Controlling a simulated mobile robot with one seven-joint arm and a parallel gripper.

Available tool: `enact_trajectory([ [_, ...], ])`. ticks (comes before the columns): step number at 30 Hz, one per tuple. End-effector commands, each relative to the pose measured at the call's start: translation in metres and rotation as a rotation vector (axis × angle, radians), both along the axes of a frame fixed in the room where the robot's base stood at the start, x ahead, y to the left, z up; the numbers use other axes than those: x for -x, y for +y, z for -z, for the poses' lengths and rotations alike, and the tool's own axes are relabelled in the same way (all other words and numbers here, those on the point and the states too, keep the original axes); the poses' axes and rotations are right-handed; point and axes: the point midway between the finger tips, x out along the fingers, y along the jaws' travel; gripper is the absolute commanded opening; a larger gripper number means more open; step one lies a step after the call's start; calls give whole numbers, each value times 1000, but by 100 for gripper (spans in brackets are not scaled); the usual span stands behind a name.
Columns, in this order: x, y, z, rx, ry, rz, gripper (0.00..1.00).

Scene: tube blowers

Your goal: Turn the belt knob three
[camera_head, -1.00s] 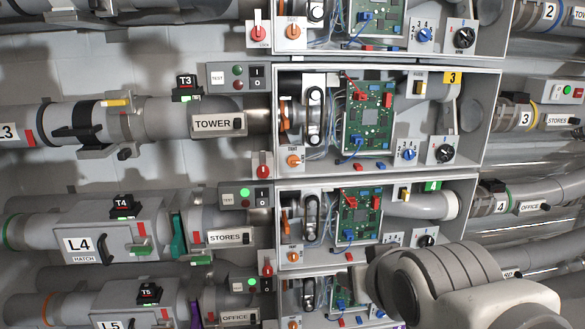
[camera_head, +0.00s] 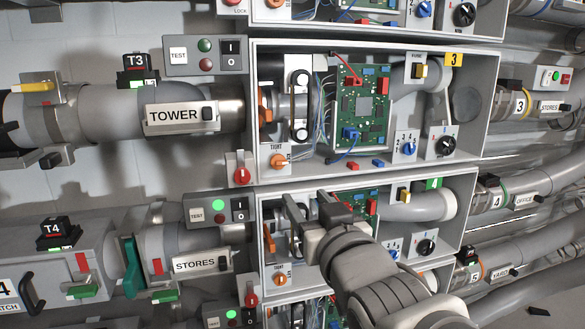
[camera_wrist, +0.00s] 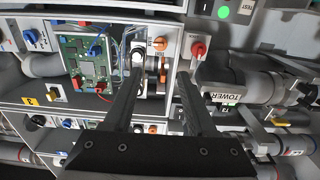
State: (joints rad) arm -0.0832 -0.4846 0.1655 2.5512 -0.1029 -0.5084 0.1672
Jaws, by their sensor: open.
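Unit three is the open box (camera_head: 480,60) with the yellow 3 label. Its small orange knob (camera_head: 279,161) sits on a white plate marked TIGHT at the lower left, below the black belt loop (camera_head: 300,105). In the wrist view, turned upside down, the orange knob (camera_wrist: 160,43) shows at the top, just beyond the fingertips. My gripper (camera_head: 308,200) is open and empty, in front of unit four just below unit three. In the wrist view its two dark fingers (camera_wrist: 160,75) stand apart and do not touch the knob.
A red knob (camera_head: 242,175) sits just left of the orange one. Unit three also holds a green circuit board (camera_head: 362,105), a blue knob (camera_head: 410,148) and a black knob (camera_head: 445,146). The TOWER pipe (camera_head: 120,112) runs left; unit four's frame is below, close to my gripper.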

Motion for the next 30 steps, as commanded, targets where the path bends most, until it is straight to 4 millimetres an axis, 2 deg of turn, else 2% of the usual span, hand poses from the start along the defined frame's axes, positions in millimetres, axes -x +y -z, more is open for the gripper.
enact_trajectory([
  [5,-8,3,-3,2,2,-2,57],
  [23,-56,16,-2,1,6,0,57],
  [30,-91,26,1,-1,2,1,57],
])
